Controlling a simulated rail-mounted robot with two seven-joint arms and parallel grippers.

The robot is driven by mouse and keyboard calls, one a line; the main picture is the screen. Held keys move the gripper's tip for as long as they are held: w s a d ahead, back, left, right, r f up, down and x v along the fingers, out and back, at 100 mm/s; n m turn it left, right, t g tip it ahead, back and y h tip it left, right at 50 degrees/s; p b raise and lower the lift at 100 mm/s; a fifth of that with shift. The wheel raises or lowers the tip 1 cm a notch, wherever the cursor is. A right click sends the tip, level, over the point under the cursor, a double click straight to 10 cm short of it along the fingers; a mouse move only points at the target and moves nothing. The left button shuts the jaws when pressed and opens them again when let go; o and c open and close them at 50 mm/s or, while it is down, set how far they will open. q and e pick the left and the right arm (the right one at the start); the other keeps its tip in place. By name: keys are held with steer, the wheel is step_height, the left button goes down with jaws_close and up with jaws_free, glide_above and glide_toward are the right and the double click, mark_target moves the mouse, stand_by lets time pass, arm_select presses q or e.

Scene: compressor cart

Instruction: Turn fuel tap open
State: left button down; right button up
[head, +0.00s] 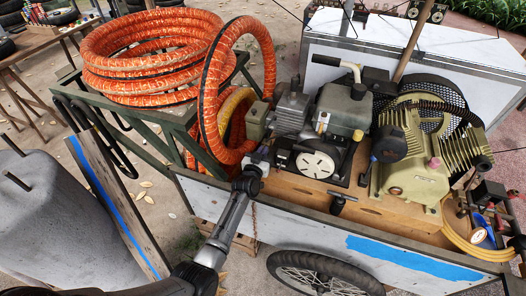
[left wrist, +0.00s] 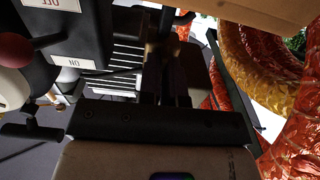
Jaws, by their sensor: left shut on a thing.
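The engine (head: 315,160) with its grey-green fuel tank (head: 345,108) sits on the wooden deck of the cart. My left gripper (head: 259,160) reaches in at the engine's left lower side, below a boxy olive part (head: 257,120). In the left wrist view my left gripper's dark fingers (left wrist: 167,82) are close together against a small part, which I take to be the fuel tap. The tap itself is hidden by the fingers and shadow, so its position cannot be told. ON and OFF labels (left wrist: 68,62) and a red knob (left wrist: 15,50) show at the left there. My right gripper is out of view.
Orange hose coils (head: 150,55) lie on a green metal frame, and one loop hangs close to my left gripper; they also fill the right of the wrist view (left wrist: 295,120). The compressor (head: 415,165) stands right of the engine. The cart's white side panel (head: 300,232) is in front.

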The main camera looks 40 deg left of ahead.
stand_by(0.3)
arm_select(q)
steer(key=c, duration=1.3)
jaws_free()
